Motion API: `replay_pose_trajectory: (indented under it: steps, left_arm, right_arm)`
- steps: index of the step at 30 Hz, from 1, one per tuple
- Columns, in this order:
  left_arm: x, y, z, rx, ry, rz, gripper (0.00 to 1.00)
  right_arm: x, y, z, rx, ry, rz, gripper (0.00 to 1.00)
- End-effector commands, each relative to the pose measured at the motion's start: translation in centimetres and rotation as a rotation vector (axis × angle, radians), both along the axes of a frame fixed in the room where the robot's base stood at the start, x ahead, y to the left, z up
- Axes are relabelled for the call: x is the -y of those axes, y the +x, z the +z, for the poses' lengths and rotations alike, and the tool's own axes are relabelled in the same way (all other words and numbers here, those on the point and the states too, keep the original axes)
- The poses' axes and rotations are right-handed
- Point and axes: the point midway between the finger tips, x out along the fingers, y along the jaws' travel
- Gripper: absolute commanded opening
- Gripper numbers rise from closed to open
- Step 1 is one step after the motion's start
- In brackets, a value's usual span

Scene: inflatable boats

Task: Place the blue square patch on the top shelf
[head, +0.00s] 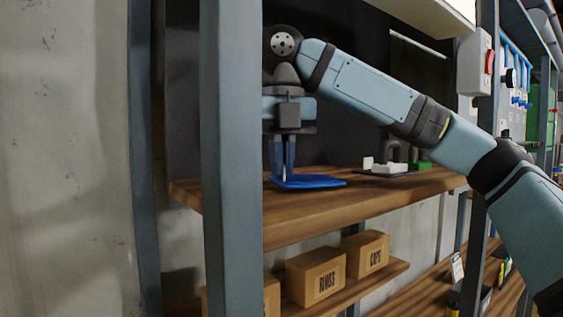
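The blue square patch (318,182) lies flat at the wooden shelf board (350,208), near its front edge, at the middle of the head view. My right gripper (283,177) points straight down over the patch's left part, with its fingertips at the patch. The fingers look close together, but I cannot tell whether they pinch the patch or only stand at it. I cannot tell whether the patch rests fully on the board. My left gripper is not in view.
A grey upright post (232,160) stands close in front, left of my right gripper. Small white and green items (390,167) sit on the same board to the right. Cardboard boxes (316,275) labelled RINGS and CAPS stand on the shelf below. Board between patch and items is clear.

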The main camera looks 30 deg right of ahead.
Motion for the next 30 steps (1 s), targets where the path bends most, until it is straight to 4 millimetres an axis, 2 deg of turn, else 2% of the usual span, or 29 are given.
replay_pose_trajectory:
  steps: [14, 15, 18, 26, 30]
  left_arm:
    - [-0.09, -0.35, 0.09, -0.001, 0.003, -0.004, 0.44]
    - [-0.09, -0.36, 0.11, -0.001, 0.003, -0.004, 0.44]
    - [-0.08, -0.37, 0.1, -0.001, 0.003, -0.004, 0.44]
    - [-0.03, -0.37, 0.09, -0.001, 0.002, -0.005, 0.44]
    - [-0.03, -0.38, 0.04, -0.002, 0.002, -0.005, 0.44]
  right_arm:
    - [0.0, -0.06, -0.83, 0.0, 0.001, 0.001, 0.0]
    - [0.0, -0.06, -0.78, 0.0, 0.001, 0.0, 0.1]
    - [0.0, -0.06, -0.77, 0.001, 0.001, 0.0, 0.29]
    - [0.0, -0.06, -0.7, 0.001, 0.001, 0.0, 0.29]
    - [-0.01, -0.05, 0.17, 0.003, 0.0, -0.001, 0.29]
